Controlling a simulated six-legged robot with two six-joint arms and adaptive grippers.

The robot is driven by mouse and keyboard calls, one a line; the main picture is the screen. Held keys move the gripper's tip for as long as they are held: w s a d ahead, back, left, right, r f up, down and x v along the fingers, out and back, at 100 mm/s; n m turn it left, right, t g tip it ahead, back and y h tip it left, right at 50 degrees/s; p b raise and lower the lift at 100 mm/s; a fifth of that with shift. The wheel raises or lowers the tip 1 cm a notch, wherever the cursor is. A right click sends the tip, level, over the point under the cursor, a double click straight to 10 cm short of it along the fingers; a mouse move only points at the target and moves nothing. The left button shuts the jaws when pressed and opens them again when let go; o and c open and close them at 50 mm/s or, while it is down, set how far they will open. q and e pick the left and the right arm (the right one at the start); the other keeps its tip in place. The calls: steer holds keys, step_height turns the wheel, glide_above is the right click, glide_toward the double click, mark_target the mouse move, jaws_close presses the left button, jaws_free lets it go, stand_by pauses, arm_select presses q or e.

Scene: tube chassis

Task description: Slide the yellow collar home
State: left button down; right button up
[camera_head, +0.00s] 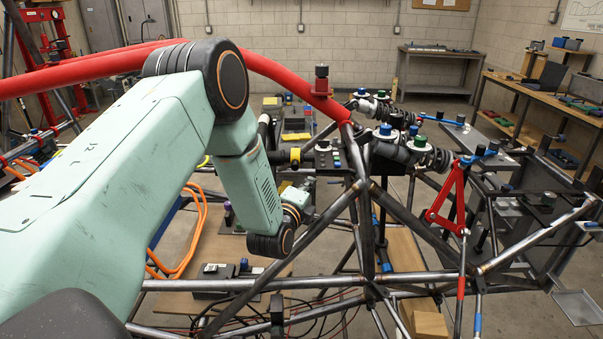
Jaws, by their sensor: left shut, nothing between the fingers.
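A yellow collar (295,157) sits around a dark horizontal shaft in the middle of the view, just left of a dark panel with buttons. Whether it is seated fully cannot be told from here. My left arm comes in from the left and bends down, and its wrist and left gripper (299,205) are just below the collar, apart from it in the picture. The left gripper is shut and empty; its fingers are small and mostly hidden by the wrist. My right gripper is out of view.
A chassis of dark tubes (367,235) fills the middle and right. A red tube (285,76) arches across the top. A red triangular arm (449,200) stands at the right. Orange cables (196,225) lie beside my arm. Workbenches (435,66) stand at the back.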

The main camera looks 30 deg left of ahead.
mark_target(297, 169)
arm_select(q)
steer(key=x, duration=0.7)
steer(key=shift+s+a+r+p, duration=0.15)
steer(key=shift+s+a+p, duration=0.3)
steer(key=shift+s+a, duration=0.3)
steer(key=shift+s+a+r+p, duration=0.1)
steer(key=shift+s+a+p, duration=0.4)
steer(key=shift+a, duration=0.4)
steer(key=shift+s+a+r+p, duration=0.15)
steer(key=shift+s+a+p, duration=0.25)
steer(key=shift+s+a, duration=0.35)
steer(key=shift+w, duration=0.15)
steer(key=shift+d, duration=0.1)
steer(key=shift+f, duration=0.1)
